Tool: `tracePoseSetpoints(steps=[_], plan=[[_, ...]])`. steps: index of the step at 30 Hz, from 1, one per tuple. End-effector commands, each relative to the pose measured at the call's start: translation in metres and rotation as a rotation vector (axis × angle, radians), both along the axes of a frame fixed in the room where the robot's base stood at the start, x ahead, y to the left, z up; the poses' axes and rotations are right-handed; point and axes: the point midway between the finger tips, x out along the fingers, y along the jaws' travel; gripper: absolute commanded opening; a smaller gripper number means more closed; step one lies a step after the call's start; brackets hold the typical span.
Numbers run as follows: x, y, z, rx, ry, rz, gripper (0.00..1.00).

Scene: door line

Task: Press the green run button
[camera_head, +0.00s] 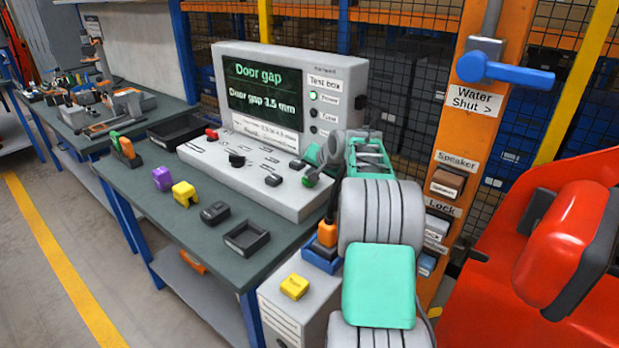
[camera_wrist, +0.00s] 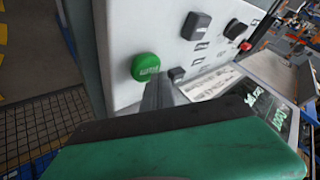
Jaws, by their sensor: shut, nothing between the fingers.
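In the head view the button (camera_head: 310,182) is at the right end of the sloping panel (camera_head: 295,205), partly hidden by my gripper. My gripper (camera_wrist: 160,92) is shut and empty. Its dark fingers point at the panel and overlap the button's lower right edge in the wrist view. I cannot tell whether they touch it. In the head view my gripper (camera_head: 318,166) is just above the button.
The test box screen (camera_head: 265,95) reads "Door gap 3.5 mm". A red button (camera_head: 211,134) and dark knobs share the panel. Purple (camera_head: 162,178) and yellow (camera_head: 184,193) blocks and a black tray (camera_head: 247,238) lie on the bench. A blue valve handle (camera_head: 505,72) is at upper right.

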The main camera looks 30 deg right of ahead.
Motion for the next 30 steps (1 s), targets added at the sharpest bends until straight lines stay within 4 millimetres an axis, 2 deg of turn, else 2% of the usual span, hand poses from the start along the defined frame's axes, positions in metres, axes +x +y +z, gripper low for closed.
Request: tracePoseSetpoints(steps=[2, 12, 25, 30], plan=[[0.000, 0.000, 0.006, -0.001, -0.001, -0.001, 0.00], [0.000, 0.000, 0.008, -0.001, -0.002, 0.000, 0.00], [0.000, 0.000, 0.050, -0.002, -0.003, 0.000, 0.00], [0.000, 0.000, 0.057, -0.001, -0.001, -0.001, 0.00]])
